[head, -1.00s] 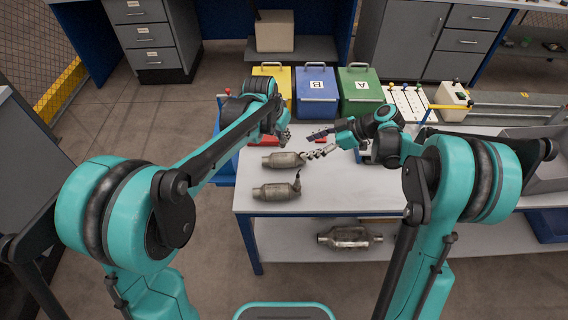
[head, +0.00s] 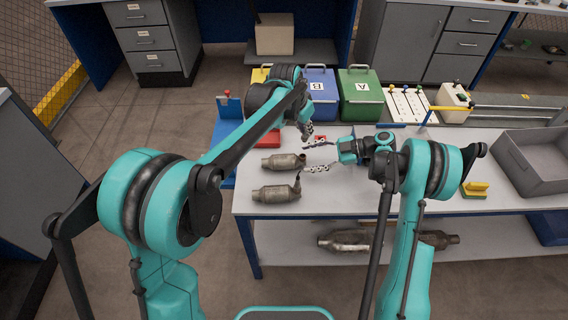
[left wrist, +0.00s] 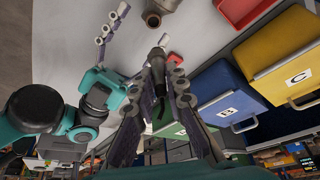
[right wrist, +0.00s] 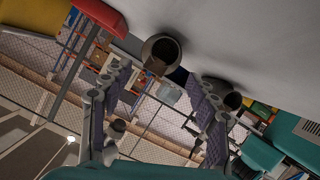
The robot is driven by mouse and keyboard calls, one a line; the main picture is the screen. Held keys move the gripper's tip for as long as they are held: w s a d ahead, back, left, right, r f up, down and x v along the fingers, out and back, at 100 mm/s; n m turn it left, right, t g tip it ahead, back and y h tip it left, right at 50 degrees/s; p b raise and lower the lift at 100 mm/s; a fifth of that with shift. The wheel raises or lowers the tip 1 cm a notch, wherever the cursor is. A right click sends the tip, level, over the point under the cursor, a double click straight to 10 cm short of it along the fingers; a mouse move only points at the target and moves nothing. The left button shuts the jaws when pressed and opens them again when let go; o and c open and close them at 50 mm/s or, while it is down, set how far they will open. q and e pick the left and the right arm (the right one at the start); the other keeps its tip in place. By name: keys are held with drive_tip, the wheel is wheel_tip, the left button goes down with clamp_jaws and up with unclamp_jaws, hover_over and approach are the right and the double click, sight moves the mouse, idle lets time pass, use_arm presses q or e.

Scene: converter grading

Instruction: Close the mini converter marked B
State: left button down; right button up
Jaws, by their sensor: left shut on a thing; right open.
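The blue bin marked B (head: 318,98) stands at the table's back edge, its handled lid down. It also shows in the left wrist view (left wrist: 217,85). No mini converter with a B mark is legible. Two metal converters, the rear one (head: 280,162) and the front one (head: 274,193), lie at the table's left end. My left gripper (head: 307,130) is above the table behind them, shut on a slim dark object (left wrist: 158,66) with a lighter tip. My right gripper (head: 317,157) is open and empty to their right; two pipe openings (right wrist: 160,52) show beyond its fingers.
A yellow bin marked C (left wrist: 285,60) and a green bin marked A (head: 361,100) flank the blue one. A red tray (head: 268,138) lies behind the converters. Converters lie on the lower shelf.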

sight(291, 161)
drive_tip(key=x, duration=0.7)
drive_tip(key=shift+a, duration=0.15)
drive_tip(key=shift+c, duration=0.4)
clamp_jaws()
use_arm(q)
drive_tip(key=shift+s+a+f, duration=0.1)
drive_tip(key=shift+f, duration=2.4)
drive_tip(key=shift+f, duration=0.85)
drive_tip(key=shift+f, duration=0.6)
